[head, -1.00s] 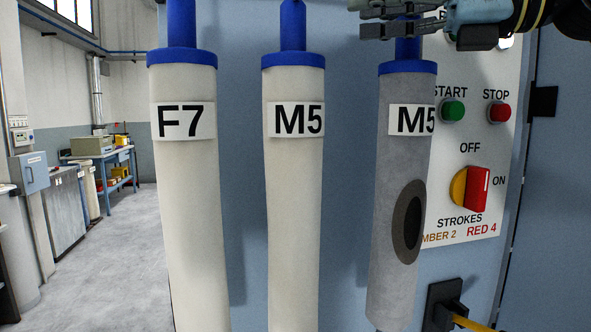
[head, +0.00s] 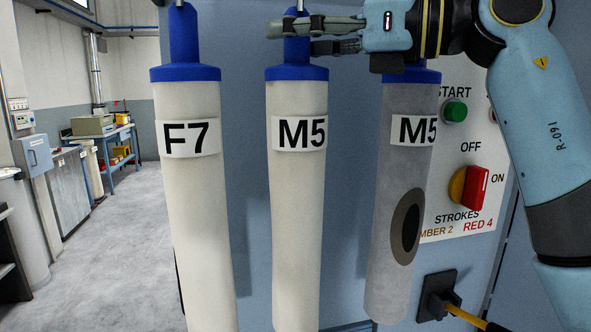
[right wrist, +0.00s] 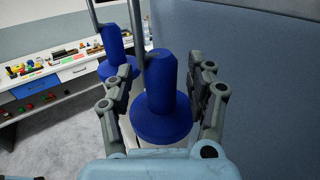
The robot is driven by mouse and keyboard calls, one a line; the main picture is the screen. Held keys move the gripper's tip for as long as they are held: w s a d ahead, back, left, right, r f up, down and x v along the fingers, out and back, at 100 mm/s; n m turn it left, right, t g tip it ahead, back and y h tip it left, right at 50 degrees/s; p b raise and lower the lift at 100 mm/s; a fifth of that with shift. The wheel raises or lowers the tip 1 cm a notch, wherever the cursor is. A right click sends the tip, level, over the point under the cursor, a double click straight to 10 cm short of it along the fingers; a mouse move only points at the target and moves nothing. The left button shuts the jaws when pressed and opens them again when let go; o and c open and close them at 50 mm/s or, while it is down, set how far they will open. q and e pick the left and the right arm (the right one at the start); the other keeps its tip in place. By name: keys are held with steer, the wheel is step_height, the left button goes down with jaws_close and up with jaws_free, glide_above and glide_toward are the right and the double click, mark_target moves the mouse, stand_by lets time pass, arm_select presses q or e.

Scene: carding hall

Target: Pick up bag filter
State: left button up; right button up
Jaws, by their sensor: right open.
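Three bag filters with blue caps hang side by side. The left one is cream, labelled F7 (head: 197,220). The middle one is cream, labelled M5 (head: 300,220). The right one is grey, labelled M5 (head: 395,290), with a dark oval patch around a hole. My right gripper (head: 300,36) is at the neck of the middle filter, one finger across it at the top of the head view. In the right wrist view, the open fingers stand on either side of a blue cap (right wrist: 161,100), with gaps showing. My left gripper is not in view.
Behind the filters is a blue cabinet (head: 250,150) with a white control panel (head: 480,145), buttons and a red switch. A yellow cable (head: 462,315) plugs in below. Open grey floor (head: 110,250) lies left; a workbench (head: 105,140) stands farther back.

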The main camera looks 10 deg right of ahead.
steer(key=shift+w+a, duration=0.15)
steer(key=shift+a, duration=0.05)
steer(key=shift+d, duration=0.1)
jaws_close()
